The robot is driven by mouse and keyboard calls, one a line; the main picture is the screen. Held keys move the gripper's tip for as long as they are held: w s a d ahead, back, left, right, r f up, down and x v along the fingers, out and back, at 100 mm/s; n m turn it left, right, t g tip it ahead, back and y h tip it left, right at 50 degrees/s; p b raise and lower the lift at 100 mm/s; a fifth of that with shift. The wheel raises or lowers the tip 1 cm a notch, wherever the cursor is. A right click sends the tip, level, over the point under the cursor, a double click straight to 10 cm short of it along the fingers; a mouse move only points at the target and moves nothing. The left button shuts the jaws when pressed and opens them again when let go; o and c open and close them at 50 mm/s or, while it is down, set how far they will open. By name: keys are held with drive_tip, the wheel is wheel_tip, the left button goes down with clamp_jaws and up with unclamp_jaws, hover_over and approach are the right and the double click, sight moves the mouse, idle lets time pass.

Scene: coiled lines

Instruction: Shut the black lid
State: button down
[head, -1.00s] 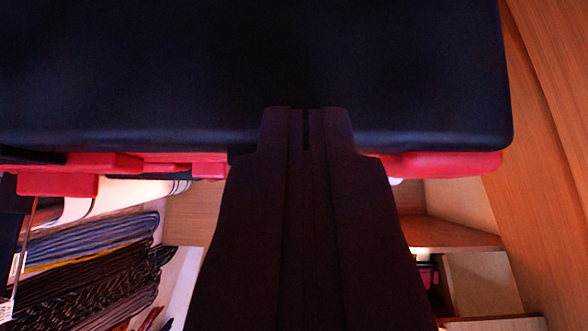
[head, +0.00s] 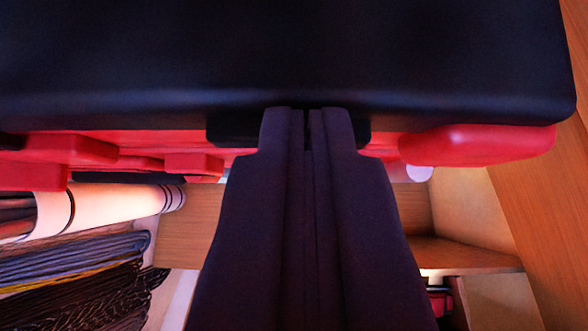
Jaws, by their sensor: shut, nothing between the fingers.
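The black lid (head: 300,60) fills the upper part of the view, with its rounded lower edge running nearly across the picture. My gripper (head: 307,112) is shut and empty, its dark fingers pointing up the picture. The fingertips overlap the lid's lower edge; I cannot tell whether they touch it. A red body (head: 475,143) shows just below the lid, with red blocks (head: 60,152) on the left. A dark piece shows right behind the fingertips, partly hidden by them.
Coiled dark lines (head: 80,270) lie at the lower left, below a white roll (head: 120,205) with dark bands. Wooden shelving (head: 465,254) stands at the lower right. A wooden panel (head: 545,215) runs along the right side.

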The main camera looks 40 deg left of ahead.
drive_tip(key=f+b, duration=0.1)
drive_tip(key=b, duration=0.1)
drive_tip(key=s+f+b, duration=0.1)
drive_tip(key=f+b, duration=0.1)
drive_tip(key=shift+d+t, duration=0.2)
drive_tip(key=shift+t, duration=0.1)
